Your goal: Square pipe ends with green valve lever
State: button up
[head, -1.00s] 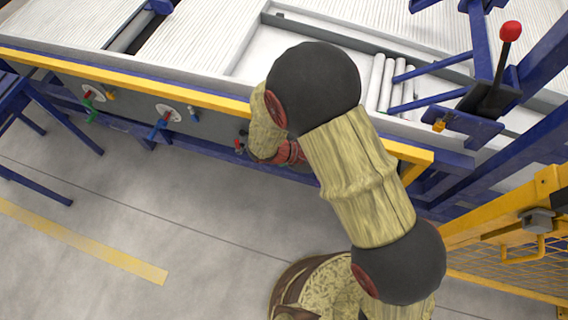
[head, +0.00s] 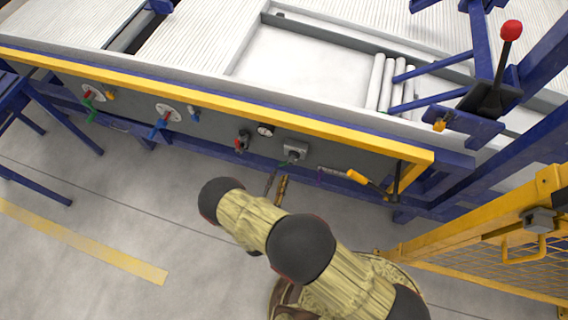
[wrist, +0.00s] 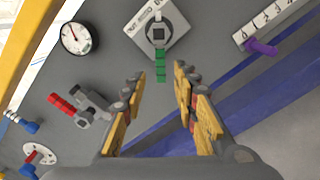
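A short green lever (wrist: 161,66) hangs from a grey square box (wrist: 152,27) on the machine's front panel, upper middle in the wrist view. In the head view the box (head: 296,149) is right of centre, and the small green lever (head: 284,163) shows just above my gripper (head: 277,182). My gripper is open and empty in the wrist view (wrist: 162,76). The lever's lower end lies between the fingertips in that picture; no contact is visible, and I cannot tell the depth gap.
A round gauge (wrist: 80,38) and a red-handled valve (wrist: 62,104) sit left of the box. A purple lever (wrist: 262,47) on a marked strip is to the right. A yellow handle (head: 357,177) sticks out farther right. White pipes (head: 390,84) lie on top. A yellow fence (head: 515,245) stands right.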

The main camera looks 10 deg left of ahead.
aim_at(283, 165)
jog(key=w, duration=0.2)
jog(key=w+b, duration=0.1)
jog(key=w, duration=0.4)
jog(key=shift+d+b, duration=0.35)
jog(key=shift+b, duration=0.05)
jog(key=shift+c, duration=0.6)
grip_shut()
